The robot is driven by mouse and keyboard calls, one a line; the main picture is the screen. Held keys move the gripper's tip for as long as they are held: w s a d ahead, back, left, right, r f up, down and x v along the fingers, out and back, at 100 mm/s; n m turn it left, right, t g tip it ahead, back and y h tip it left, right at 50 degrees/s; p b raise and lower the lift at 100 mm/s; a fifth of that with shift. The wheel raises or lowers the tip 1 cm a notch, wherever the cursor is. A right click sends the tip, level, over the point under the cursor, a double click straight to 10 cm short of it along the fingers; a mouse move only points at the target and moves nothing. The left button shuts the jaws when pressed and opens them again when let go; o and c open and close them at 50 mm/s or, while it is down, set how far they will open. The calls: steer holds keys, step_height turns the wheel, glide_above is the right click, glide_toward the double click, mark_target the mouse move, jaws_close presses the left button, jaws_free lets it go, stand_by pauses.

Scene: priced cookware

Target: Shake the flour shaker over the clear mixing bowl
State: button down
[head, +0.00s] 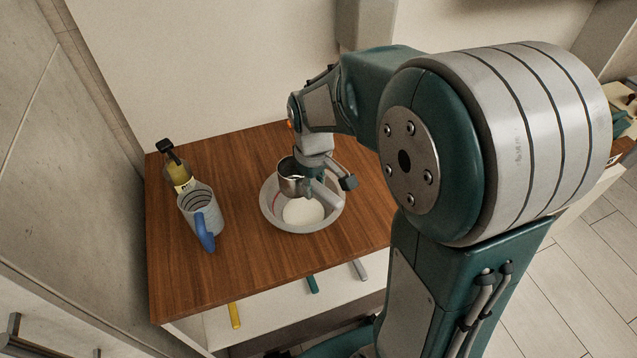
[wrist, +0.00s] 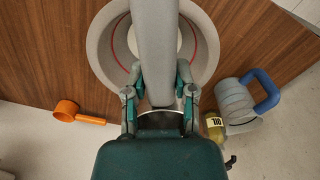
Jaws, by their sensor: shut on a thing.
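The mixing bowl (head: 268,208) stands on the brown wooden counter; it looks pale grey, with a red line inside and a white patch at its bottom. It also fills the top of the wrist view (wrist: 103,48). My gripper (head: 322,182) is over the bowl, shut on the flour shaker (head: 290,180), which shows as a metal cup with a pale grey cylindrical part. In the wrist view, the pale cylinder of the shaker (wrist: 155,45) runs between the fingers of my gripper (wrist: 160,90). The shaker's open face and contents are hard to see.
A ribbed grey jug (head: 200,205) with a blue handle stands left of the bowl, with an oil bottle (head: 179,172) behind it. An orange scoop (wrist: 68,111) shows at the left in the wrist view. The counter front (head: 250,260) is clear.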

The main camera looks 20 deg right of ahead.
mark_target(314, 183)
stand_by(0.6)
steer(key=shift+r, duration=3)
